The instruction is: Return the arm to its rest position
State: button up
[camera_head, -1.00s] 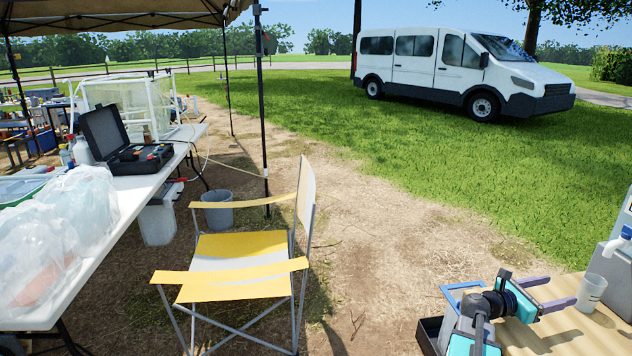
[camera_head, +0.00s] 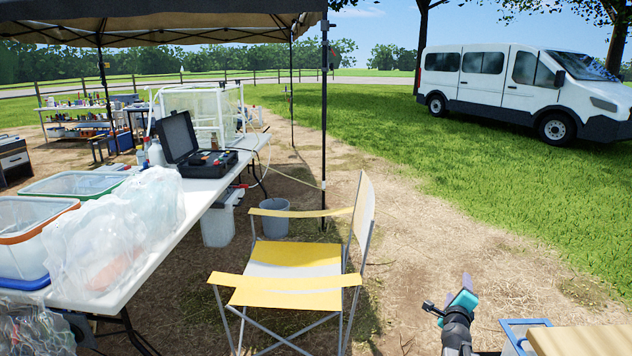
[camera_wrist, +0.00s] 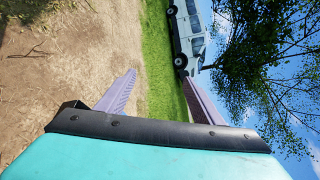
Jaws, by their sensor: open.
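My gripper (camera_wrist: 159,76) shows in the wrist view with its two purple-grey fingers spread apart and nothing between them. Beyond the fingers are bare ground, grass and the white van, with the picture turned on its side. In the head view, a dark and teal part of my arm stands at the lower right, beside the corner of a wooden tabletop (camera_head: 585,340). The lower part of the arm is cut off by the picture edge.
A yellow folding chair (camera_head: 285,290) stands left of my arm. A white table (camera_head: 190,200) with bins, plastic bags and an open black case (camera_head: 205,150) runs along the left under a canopy. A white van (camera_head: 520,90) is parked on the grass. Bare ground lies between.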

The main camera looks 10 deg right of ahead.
jog(key=w+a+f+n+y, duration=0.2)
jog(key=a+f+n, duration=0.15)
jog(key=a, duration=0.25)
jog(key=w+a+f+n+y, duration=0.2)
jog(key=a+n+y, duration=0.15)
jog(key=a, duration=0.25)
jog(key=s+a+f+n+g+y, duration=0.35)
jog(key=a+f+n, duration=0.45)
jog(key=a, duration=0.5)
jog(key=s+a+f+n+g+y, duration=0.2)
jog(key=s+a+f+n+g, duration=0.2)
jog(key=a+f+n, duration=0.65)
jog(key=s+a+f+n+g+p, duration=0.1)
jog(key=s+a+f+g+p, duration=0.1)
jog(key=s, duration=1)
jog(key=s+a+f+n+g+h+p, duration=0.1)
jog(key=s+f+g, duration=0.4)
jog(key=s, duration=0.7)
jog(key=s+a+f+n+g+p, duration=0.2)
jog(key=s+a+f+g+p, duration=0.2)
jog(key=s, duration=0.9)
jog(key=shift+a+f+p, duration=0.25)
jog(key=shift+f+p, duration=0.15)
jog(key=shift+p, duration=0.2)
jog(key=shift+n, duration=0.25)
